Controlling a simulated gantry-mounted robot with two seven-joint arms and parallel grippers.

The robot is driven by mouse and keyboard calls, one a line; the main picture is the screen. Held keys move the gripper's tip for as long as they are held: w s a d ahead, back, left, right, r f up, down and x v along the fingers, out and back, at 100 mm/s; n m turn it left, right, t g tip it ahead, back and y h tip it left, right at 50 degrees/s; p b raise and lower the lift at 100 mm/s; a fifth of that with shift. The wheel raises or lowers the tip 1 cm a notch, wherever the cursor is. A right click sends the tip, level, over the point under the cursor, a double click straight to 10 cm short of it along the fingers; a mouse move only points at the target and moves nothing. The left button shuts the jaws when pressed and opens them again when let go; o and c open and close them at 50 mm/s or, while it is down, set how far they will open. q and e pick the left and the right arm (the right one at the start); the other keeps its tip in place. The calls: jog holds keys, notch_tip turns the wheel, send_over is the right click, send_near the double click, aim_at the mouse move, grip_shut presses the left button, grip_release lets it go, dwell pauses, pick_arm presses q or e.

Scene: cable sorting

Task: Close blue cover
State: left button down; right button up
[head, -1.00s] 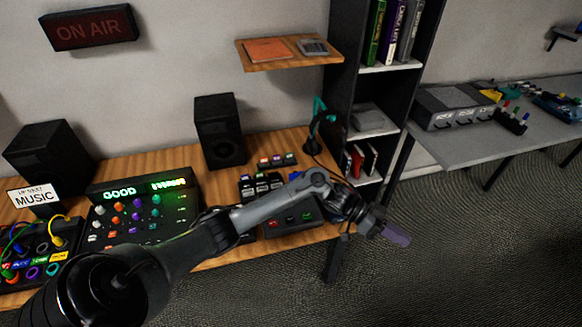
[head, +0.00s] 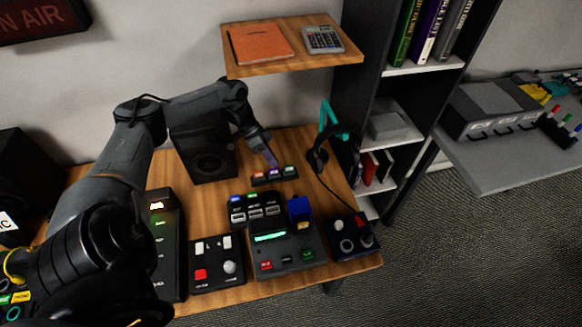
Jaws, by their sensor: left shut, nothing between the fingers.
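A blue cover (head: 299,207) stands raised at the back right corner of a dark console (head: 290,249) with a lit green display. A yellow part (head: 303,225) shows just below the cover's front. My left gripper (head: 271,159) is shut and empty. In the picture it is above and left of the blue cover, apart from it, with its purplish fingertips close to a small strip of coloured buttons (head: 274,176). I cannot tell whether it touches that strip. My right gripper is not in view.
A black box with switches (head: 217,263) and a knob box (head: 352,237) flank the console. A row of small modules (head: 254,208) sits behind it. A wooden shelf (head: 290,68) hangs above.

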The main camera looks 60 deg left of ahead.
pick_arm(q)
jog(key=x, duration=1)
jog(key=shift+f, duration=0.35)
jog(key=shift+s+d+r+p, duration=0.2)
jog(key=shift+d+p, duration=0.1)
jog(key=shift+d, duration=0.1)
jog(key=shift+s+d+r+p, duration=0.1)
jog(key=shift+d+r+p, duration=0.15)
jog(key=shift+d, duration=0.1)
jog(key=shift+s+d+p, duration=0.15)
jog(key=shift+d+p, duration=0.2)
jog(key=shift+d, duration=0.6)
